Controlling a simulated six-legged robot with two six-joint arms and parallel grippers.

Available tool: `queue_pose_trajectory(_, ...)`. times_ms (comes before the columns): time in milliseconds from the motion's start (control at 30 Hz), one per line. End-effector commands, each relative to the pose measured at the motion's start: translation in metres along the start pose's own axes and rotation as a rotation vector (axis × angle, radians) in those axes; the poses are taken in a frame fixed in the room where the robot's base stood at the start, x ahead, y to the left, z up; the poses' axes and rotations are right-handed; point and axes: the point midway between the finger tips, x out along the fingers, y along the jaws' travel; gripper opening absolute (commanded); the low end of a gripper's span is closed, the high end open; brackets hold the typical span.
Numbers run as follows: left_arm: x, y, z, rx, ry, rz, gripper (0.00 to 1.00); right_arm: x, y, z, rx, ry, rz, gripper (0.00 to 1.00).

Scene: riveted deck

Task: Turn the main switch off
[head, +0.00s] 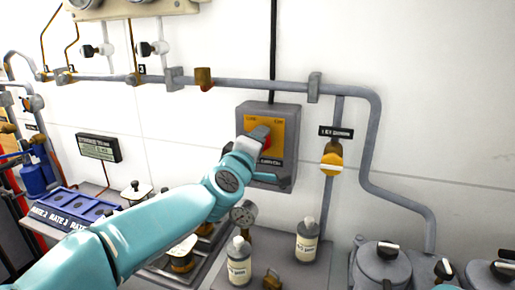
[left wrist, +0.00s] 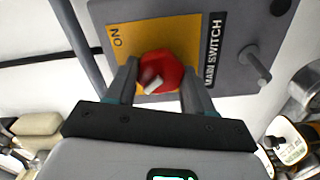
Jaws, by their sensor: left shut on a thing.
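The word ON reads at the plate's upper left; the plate's lower part is hidden by my gripper. My left gripper (head: 262,137) is shut on the red knob, one finger on each side. My right gripper is not in view.
A grey lever (head: 280,182) sticks out low on the box.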

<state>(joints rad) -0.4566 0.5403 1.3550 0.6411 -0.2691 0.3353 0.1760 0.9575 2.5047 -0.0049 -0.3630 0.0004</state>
Motion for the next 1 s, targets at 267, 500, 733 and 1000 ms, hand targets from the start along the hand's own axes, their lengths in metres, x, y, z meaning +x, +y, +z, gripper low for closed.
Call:
queue_pose_trajectory(267,0.0002,-0.0027,0.0028,-0.094,-0.006,-0.005,0.22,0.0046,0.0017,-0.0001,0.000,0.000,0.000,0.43)
queue_pose_trajectory(500,0.0003,-0.0022,0.0027,-0.115,-0.006,-0.005,0.22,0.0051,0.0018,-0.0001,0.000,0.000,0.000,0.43)
queue_pose_trajectory(733,0.0003,-0.0021,0.0027,-0.116,-0.006,-0.005,0.22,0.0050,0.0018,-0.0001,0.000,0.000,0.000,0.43)
queue_pose_trajectory(1000,0.0002,-0.0013,0.0017,-0.115,-0.004,-0.003,0.78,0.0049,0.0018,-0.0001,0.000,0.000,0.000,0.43)
